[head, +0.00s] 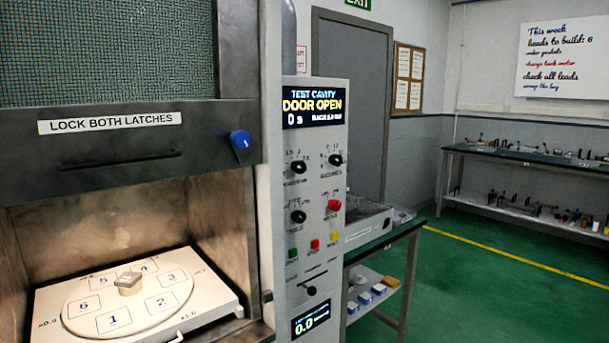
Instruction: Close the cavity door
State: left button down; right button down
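The cavity door (130,145) is a dark framed panel with a mesh window (105,50), at the upper left of the head view. It is raised, and the cavity (120,215) below it is open. Its label reads "LOCK BOTH LATCHES", and a blue latch knob (240,140) sits at its right side. The panel display (313,106) reads "TEST CAVITY DOOR OPEN". Inside the cavity a white tray (215,290) carries a round plate with numbered squares and a small grey block (129,284). Neither gripper is in view.
The control panel (318,200) with knobs and coloured buttons stands just right of the cavity. A bench (385,240) with equipment stands behind it. A long bench (530,158) runs along the far right wall. The green floor (480,290) at right is clear.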

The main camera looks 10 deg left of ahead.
aim_at(48, 152)
jog(key=u, duration=1.2)
